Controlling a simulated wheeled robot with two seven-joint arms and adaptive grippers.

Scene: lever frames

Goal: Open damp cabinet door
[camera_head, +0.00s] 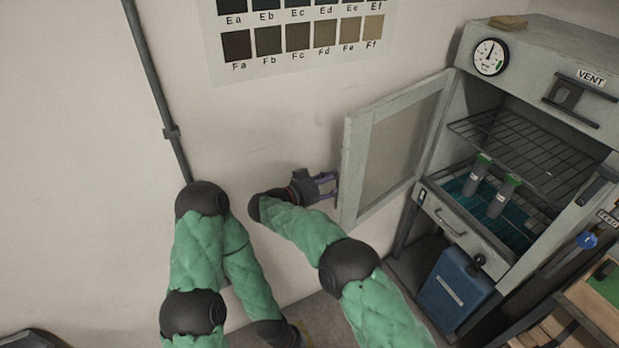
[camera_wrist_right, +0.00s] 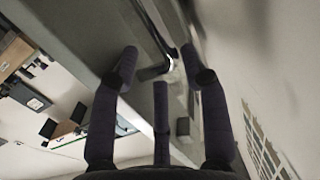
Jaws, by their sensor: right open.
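The damp cabinet (camera_head: 480,90) stands at the right of the head view. Its glazed door (camera_head: 352,150) is swung well out to the left, so the inside shows. My right gripper (camera_head: 330,187) is at the outer side of the door, close to its free edge. In the right wrist view my right gripper (camera_wrist_right: 160,68) has its fingers spread, and a dark bar-like handle (camera_wrist_right: 152,72) shows by the fingertips. I cannot tell whether they touch it. My left arm is folded at the lower left, and its gripper is out of view.
Inside the cabinet are a wire shelf (camera_head: 530,150) and two green-capped bottles (camera_head: 497,203). A blue container (camera_head: 455,290) stands below. A wooden bench (camera_head: 585,310) is at the lower right. The wall with a colour chart (camera_head: 300,40) is close behind my arms.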

